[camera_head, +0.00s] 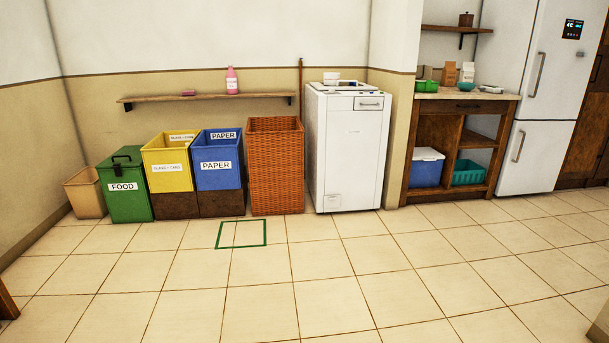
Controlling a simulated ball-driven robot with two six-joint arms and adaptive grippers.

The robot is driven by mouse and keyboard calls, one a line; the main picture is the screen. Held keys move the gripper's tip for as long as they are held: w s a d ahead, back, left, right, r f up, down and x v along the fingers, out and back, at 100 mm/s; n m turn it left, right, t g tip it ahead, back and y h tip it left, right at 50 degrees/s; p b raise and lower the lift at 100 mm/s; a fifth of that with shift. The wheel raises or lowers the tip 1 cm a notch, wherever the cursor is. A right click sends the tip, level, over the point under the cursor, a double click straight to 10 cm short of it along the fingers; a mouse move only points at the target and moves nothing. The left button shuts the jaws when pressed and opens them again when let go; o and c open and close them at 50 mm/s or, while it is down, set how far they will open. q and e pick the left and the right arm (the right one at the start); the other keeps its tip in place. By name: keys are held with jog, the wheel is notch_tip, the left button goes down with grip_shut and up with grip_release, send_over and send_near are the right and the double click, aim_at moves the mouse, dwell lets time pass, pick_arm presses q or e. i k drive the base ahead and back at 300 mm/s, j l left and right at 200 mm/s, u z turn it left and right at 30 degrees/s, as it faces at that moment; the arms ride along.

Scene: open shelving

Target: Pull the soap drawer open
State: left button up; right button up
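A white washing machine (345,150) stands against the back wall, right of the wicker basket. The soap drawer (369,103) is a small panel with a dark handle at the top right of its front face. The drawer looks closed, flush with the front. Neither of my grippers shows in the head view.
A tall wicker basket (276,170) stands close to the machine's left side, with blue (218,167), yellow (167,171) and green (124,193) bins further left. A wooden counter (462,97) and fridge (545,75) are at right. The tiled floor (330,270) in front is clear.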

aim_at(360, 103)
jog(key=i, duration=2.55)
